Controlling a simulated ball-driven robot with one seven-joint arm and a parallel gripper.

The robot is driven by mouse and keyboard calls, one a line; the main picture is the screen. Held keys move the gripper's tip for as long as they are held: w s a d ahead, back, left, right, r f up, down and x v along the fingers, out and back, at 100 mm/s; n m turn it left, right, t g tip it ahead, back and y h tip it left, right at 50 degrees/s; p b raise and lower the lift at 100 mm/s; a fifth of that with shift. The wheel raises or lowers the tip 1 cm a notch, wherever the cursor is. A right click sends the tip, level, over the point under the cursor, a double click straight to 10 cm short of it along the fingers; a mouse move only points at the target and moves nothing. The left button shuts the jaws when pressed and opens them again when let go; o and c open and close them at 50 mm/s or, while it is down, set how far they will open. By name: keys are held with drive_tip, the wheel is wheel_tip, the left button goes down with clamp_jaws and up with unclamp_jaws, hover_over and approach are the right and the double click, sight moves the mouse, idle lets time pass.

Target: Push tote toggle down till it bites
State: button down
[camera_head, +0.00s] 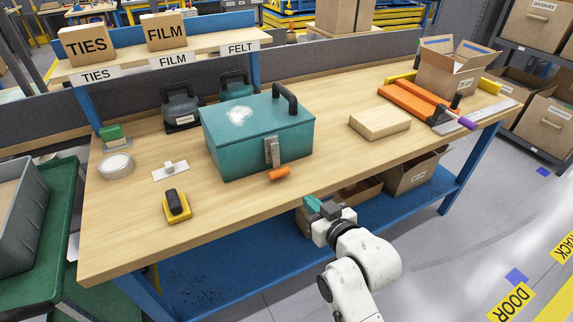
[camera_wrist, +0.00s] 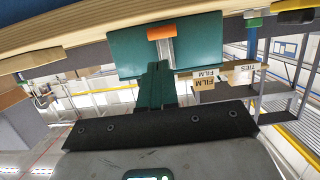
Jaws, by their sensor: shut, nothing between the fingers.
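The tote is a teal box (camera_head: 257,140) with a black handle on its lid, standing on the wooden bench; the lid looks shut. Its front has a metal latch (camera_head: 272,151) with an orange toggle tab (camera_head: 280,174) at the lower end, seeming to stick out from the front face. In the wrist view, which is upside down, the tote (camera_wrist: 130,52) shows with the orange tab (camera_wrist: 161,33) beyond my fingers. My gripper (camera_head: 313,203) is shut and empty, just off the bench's front edge, apart from the toggle. In the wrist view its teal fingers (camera_wrist: 155,72) cover part of the latch.
On the bench (camera_head: 130,225), a yellow-and-black tool (camera_head: 176,205) and a white plate (camera_head: 170,171) lie left of the tote; a wooden block (camera_head: 379,123) lies right. The bench in front of the tote is mostly clear.

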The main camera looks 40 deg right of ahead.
drive_tip(key=p, duration=0.1)
approach(281, 177)
drive_tip(key=x, duration=0.6)
drive_tip(key=shift+w+d+r, duration=0.15)
drive_tip(key=shift+w+r, duration=0.1)
drive_tip(key=shift+w, duration=0.15)
drive_tip(key=shift+w+d+f+b, duration=0.1)
drive_tip(key=shift+w+f+b, duration=0.3)
drive_tip(key=shift+b, duration=0.8)
drive_tip(key=shift+w+d+f+t+b, duration=0.1)
drive_tip(key=shift+w+f+t+b, duration=0.25)
drive_tip(key=shift+b, duration=0.65)
drive_tip(key=shift+r+b, duration=0.2)
drive_tip(key=shift+b, duration=0.15)
